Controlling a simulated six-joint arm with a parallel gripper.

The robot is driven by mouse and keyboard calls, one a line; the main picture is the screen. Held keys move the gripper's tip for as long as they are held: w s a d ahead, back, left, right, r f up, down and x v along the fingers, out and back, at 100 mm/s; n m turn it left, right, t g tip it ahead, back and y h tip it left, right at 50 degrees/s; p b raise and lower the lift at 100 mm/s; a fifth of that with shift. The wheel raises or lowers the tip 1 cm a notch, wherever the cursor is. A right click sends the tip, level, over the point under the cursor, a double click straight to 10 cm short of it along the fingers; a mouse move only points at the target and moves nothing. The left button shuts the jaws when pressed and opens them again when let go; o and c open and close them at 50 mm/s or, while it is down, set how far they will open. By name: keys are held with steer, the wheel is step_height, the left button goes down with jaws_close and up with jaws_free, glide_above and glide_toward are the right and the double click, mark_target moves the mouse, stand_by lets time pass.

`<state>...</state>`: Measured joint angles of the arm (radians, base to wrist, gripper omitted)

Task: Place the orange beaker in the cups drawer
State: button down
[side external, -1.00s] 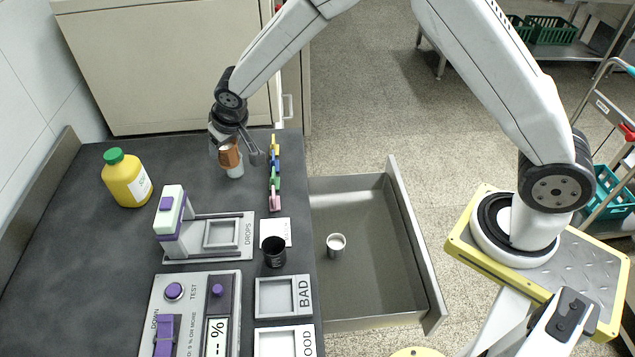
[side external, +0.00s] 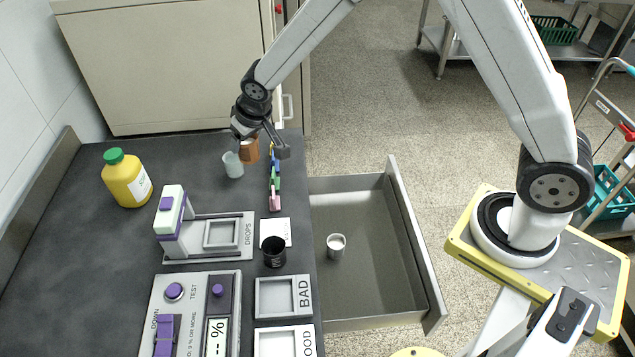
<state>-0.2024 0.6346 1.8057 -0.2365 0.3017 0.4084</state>
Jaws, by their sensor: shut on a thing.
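The orange beaker (side external: 249,150), brown-orange in this light, is in my gripper (side external: 257,147) near the back right edge of the dark worktop. My gripper is shut on it, and the fingers and wrist hide part of it. I cannot tell exactly how high it hangs above the worktop. The cups drawer (side external: 416,243) is pulled out to the right of the worktop, lower than the beaker. One small whitish metal cup (side external: 336,246) stands in it, and much of its floor is bare.
A pale translucent beaker (side external: 232,165) stands just left of my gripper. A row of coloured clips (side external: 275,190) lies along the worktop edge beside the drawer. A black cup (side external: 273,252), a drops stand (side external: 222,234) and a yellow bottle (side external: 127,179) stand on the worktop.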

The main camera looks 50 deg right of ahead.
steer(key=s+d, duration=0.7)
steer(key=s, duration=0.3)
steer(key=s+a+f+n, duration=0.2)
steer(key=s+a+f, duration=0.1)
steer(key=s+f, duration=1.7)
steer(key=shift+s+n+y, duration=0.25)
steer(key=shift+n+y, duration=0.05)
steer(key=shift+y, duration=0.1)
steer(key=shift+f, duration=0.15)
glide_above(360, 288)
steer(key=shift+f, duration=2.8)
steer(key=shift+f, duration=0.15)
steer(key=shift+f, duration=1.9)
